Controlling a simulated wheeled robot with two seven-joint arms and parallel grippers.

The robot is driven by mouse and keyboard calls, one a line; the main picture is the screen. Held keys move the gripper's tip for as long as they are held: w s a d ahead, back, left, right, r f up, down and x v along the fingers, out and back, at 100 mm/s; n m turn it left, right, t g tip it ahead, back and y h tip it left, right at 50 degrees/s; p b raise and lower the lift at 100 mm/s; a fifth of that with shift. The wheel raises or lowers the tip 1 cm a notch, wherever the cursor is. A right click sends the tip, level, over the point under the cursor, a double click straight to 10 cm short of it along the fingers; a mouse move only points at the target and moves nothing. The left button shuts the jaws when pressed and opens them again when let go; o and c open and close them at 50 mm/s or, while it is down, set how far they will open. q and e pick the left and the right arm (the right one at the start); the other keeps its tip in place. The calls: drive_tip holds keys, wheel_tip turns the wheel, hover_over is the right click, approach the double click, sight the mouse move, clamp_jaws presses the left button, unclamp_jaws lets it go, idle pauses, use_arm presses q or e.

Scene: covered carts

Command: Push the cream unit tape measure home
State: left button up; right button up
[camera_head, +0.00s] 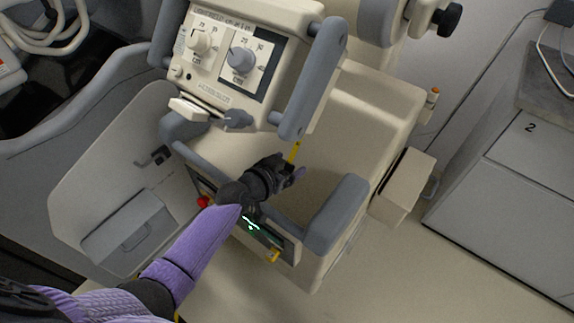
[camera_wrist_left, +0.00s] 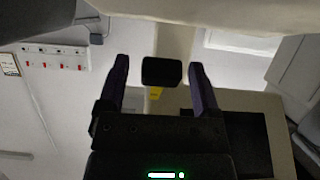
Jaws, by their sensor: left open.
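The cream unit (camera_head: 350,110) is a large wheeled machine with grey rails and a dial panel. A thin yellow tape (camera_head: 294,152) shows below the end of its grey rail, just above my left gripper. My left gripper (camera_head: 296,174) reaches in over the unit's front. In the left wrist view, my gripper (camera_wrist_left: 161,85) is open, its two fingers on either side of a dark block (camera_wrist_left: 161,71). A short yellow piece (camera_wrist_left: 155,93) shows just below the block. Gaps show between block and fingers. Where the tape enters the unit is hidden.
A grey rail (camera_head: 313,80) stands close above my left gripper, and a grey padded bar (camera_head: 337,215) lies to its right. A small cream box (camera_head: 402,186) hangs on the unit's right side. Grey cabinets (camera_head: 510,210) stand farther right, with bare floor between.

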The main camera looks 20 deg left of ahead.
use_arm(q)
clamp_jaws()
idle(1.4)
